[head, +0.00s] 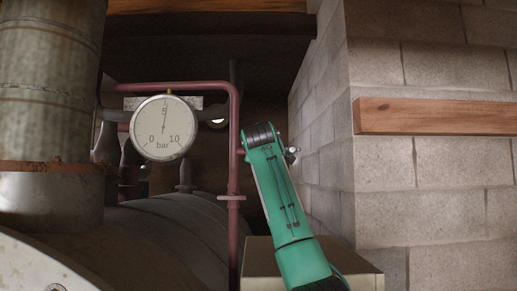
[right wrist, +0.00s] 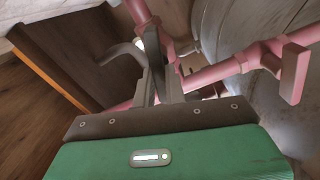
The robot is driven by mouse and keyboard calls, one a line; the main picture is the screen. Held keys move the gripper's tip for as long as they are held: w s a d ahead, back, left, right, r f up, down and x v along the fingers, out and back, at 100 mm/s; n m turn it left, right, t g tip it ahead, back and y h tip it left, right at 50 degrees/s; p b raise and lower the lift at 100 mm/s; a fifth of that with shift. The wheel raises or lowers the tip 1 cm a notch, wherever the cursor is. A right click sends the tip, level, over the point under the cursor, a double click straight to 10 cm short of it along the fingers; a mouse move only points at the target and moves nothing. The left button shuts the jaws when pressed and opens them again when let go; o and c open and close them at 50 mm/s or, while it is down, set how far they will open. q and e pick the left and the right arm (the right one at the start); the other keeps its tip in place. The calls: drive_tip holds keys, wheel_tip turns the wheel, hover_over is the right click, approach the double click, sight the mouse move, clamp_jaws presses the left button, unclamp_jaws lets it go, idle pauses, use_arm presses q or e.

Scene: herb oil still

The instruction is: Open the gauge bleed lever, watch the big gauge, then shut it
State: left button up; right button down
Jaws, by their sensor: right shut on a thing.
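The big gauge (head: 163,128) is a round white dial marked 0, 5, 10 and bar, left of centre in the head view. Its dark needle points almost straight up, near the 5. My right gripper (right wrist: 153,65) is at the red pipework in the right wrist view, its dark fingers closed. It is shut on the gauge bleed lever, which the fingers mostly hide, so I cannot tell how far it is turned. In the head view my green right arm covers the gripper. My left gripper is in neither view.
A red pipe (head: 235,150) runs over and down beside the gauge. The grey still body (head: 180,235) lies below, with a metal column (head: 50,85) at left. A block wall (head: 430,180) with a wooden shelf (head: 435,116) stands close on the right.

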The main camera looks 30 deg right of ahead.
drive_tip(key=shift+n, duration=1.1)
drive_tip(key=c, duration=1.5)
unclamp_jaws()
drive_tip(key=shift+w+f, duration=0.1)
drive_tip(key=shift+o, duration=0.2)
